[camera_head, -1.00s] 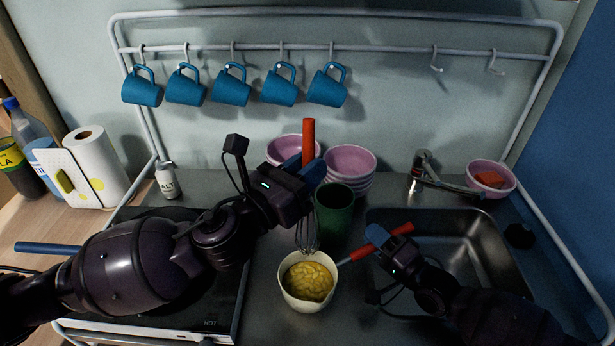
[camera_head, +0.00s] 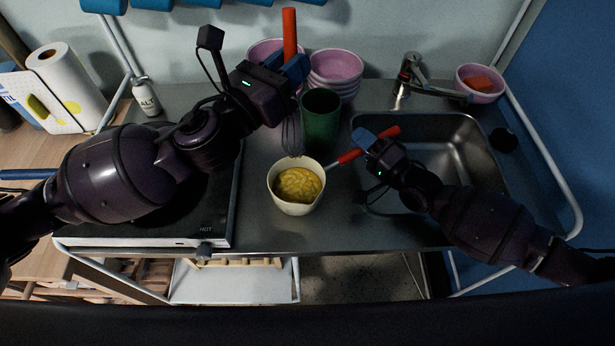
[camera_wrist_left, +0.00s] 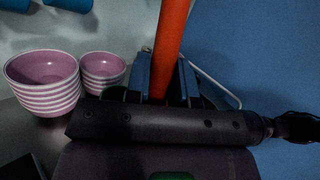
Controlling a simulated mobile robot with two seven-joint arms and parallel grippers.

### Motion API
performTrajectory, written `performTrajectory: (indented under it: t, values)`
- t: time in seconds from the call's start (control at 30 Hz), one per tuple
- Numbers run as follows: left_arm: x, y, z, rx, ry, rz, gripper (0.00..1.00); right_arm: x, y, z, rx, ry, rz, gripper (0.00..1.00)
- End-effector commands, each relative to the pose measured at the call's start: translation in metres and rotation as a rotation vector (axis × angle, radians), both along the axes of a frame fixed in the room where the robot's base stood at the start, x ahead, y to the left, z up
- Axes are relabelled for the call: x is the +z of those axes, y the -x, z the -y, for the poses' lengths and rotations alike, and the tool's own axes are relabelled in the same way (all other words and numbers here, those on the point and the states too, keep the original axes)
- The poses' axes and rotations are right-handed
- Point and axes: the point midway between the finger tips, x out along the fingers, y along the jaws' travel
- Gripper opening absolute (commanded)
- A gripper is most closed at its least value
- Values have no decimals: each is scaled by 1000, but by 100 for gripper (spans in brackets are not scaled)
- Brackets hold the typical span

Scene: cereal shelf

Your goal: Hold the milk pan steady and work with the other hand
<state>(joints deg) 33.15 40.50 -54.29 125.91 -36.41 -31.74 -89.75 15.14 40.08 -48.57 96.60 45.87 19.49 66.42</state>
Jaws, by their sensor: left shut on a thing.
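The milk pan (camera_head: 297,204), a small cream pan with yellow lumpy food (camera_head: 298,184) in it, sits on the metal counter left of the sink. Its red handle (camera_head: 348,156) points up and right. My right gripper (camera_head: 368,140) is around this handle and appears shut on it. My left gripper (camera_head: 291,70) is shut on the red handle of a whisk (camera_head: 290,32), which hangs upright. The whisk's wires are at the pan's far rim, seemingly above the food; contact is unclear. The left wrist view shows the red handle (camera_wrist_left: 172,45) between the blue fingers.
A dark green cup (camera_head: 320,122) stands just behind the pan, with pink bowls (camera_head: 337,70) further back. The sink (camera_head: 470,150) with its tap (camera_head: 409,72) is to the right. A hot plate (camera_head: 150,241) lies under my left arm. A paper roll (camera_head: 70,80) stands at left.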

Motion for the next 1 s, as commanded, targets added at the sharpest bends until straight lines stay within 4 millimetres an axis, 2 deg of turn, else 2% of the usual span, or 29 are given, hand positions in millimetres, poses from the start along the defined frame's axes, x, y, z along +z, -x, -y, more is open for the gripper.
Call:
performTrajectory:
  t: [0.03, 0.17, 0.2, 0.57, 0.67, 1.0]
  values:
    - [0, 0, 0, 0, 0, 0, 0, 0, 0, 0, 0, 0, 0, 34]
    - [0, 0, 0, 0, 0, 0, 0, 0, 0, 0, 0, 0, 0, 54]
    - [0, 0, 0, 0, 0, 0, 0, 0, 0, 0, 0, 0, 0, 56]
    - [0, 0, 0, 0, 0, 0, 0, -1, 4, 4, 0, 1, -1, 56]
    - [0, 0, 0, 0, 0, 0, 0, -3, 13, 13, -1, 3, -1, 56]
    - [0, 0, 0, 0, 0, 0, 0, -10, 60, 56, -1, 3, -2, 56]
